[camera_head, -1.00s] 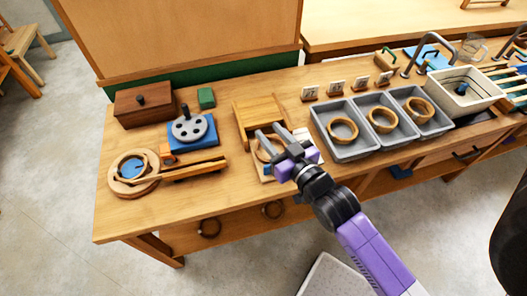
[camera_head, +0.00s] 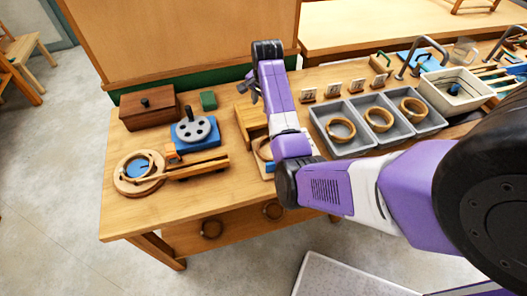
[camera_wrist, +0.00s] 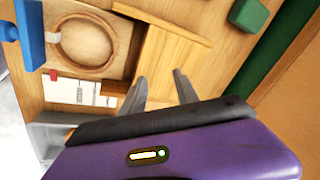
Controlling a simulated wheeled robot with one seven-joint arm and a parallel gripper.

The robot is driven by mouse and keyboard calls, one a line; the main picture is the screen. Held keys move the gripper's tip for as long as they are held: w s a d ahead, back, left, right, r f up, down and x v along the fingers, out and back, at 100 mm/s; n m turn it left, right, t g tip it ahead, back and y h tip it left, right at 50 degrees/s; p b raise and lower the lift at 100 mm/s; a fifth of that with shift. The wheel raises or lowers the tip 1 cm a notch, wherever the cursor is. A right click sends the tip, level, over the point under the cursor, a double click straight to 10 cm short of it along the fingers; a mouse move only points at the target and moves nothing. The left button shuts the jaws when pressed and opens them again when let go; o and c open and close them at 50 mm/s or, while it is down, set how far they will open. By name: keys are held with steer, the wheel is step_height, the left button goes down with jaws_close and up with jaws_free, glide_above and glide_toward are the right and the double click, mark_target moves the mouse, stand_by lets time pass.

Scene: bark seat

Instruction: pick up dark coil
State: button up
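My gripper (camera_head: 251,88) is raised over the back of the table, near the upright board. In the wrist view its two grey fingers (camera_wrist: 161,84) stand apart with nothing between them. Below them is a wooden box-like stand (camera_wrist: 172,57). A brown ring (camera_wrist: 82,47) lies on a board beside it; my arm partly hides it in the head view (camera_head: 264,148). Brown rings lie in the left (camera_head: 341,130), middle (camera_head: 379,118) and right (camera_head: 413,111) grey trays. I cannot tell which ring is the dark coil.
A white bin (camera_head: 455,90) stands right. The front left tabletop is clear.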

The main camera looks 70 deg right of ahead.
mark_target(264, 138)
steer(key=s+a+f+y, duration=0.1)
steer(key=a, duration=0.1)
steer(key=s+a+f+m+g, duration=0.1)
steer(key=a, duration=0.1)
steer(key=s+a+f+m+g+y, duration=0.1)
steer(key=a, duration=0.1)
steer(key=shift+s+a+y, duration=0.1)
steer(key=shift+s+y, duration=0.2)
steer(key=shift+s, duration=0.1)
steer(key=shift+d+f+p, duration=0.15)
steer(key=shift+f+p, duration=0.05)
steer(key=shift+f, duration=1.05)
steer(key=shift+d+f+p, duration=0.15)
steer(key=shift+d+f, duration=0.05)
steer(key=shift+f, duration=1.05)
steer(key=shift+d+f+p, duration=0.15)
steer(key=shift+f+p, duration=0.05)
steer(key=shift+f, duration=1.05)
jaws_close()
